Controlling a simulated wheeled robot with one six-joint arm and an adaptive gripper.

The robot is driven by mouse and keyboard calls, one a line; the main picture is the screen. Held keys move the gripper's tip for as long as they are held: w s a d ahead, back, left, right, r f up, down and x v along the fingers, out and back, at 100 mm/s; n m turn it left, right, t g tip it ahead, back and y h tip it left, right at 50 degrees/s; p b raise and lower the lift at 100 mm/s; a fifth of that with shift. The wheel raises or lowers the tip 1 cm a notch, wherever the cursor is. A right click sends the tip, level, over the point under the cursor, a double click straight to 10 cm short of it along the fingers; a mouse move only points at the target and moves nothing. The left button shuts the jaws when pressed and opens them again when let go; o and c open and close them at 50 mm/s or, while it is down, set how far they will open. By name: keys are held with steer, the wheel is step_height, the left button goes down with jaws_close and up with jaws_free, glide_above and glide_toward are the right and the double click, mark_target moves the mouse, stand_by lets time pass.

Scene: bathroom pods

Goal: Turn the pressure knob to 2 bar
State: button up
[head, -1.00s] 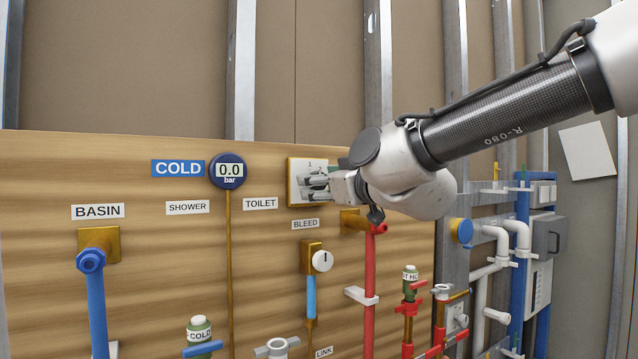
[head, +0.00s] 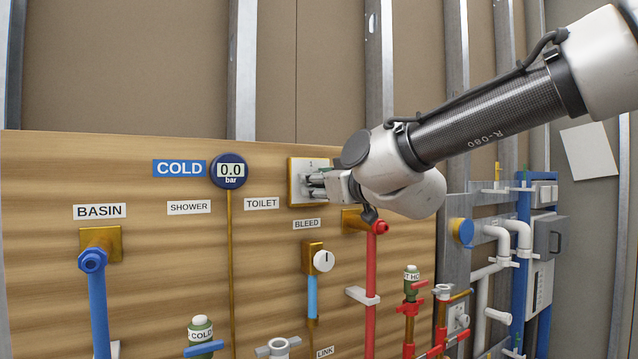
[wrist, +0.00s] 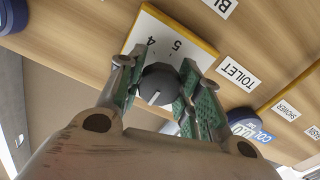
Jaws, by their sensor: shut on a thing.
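The pressure knob (wrist: 157,82) is dark and round, with a short white mark on it. It sits on a white, yellow-edged dial plate (wrist: 182,30). In the wrist view the numbers 4 and 5 show beside it. In the head view the dial plate (head: 296,166) shows a 1 at its top; my gripper hides the knob there. My gripper (head: 317,186) is at the plate. In the wrist view its green-padded fingers (wrist: 158,92) are shut on the knob, one on each side. The round blue gauge (head: 229,171) reads 0.0 bar.
Left of the plate is a TOILET label (head: 262,203). Below are the BLEED label (head: 307,224) and a small white bleed knob (head: 323,261). A red pipe (head: 371,290) runs down close under my wrist. Metal studs (head: 379,80) stand behind the board.

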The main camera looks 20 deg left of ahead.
steer(key=m, duration=0.4)
steer(key=shift+m, duration=2.2)
steer(key=o, duration=1.1)
steer(key=shift+c, duration=0.2)
steer(key=shift+s, duration=0.1)
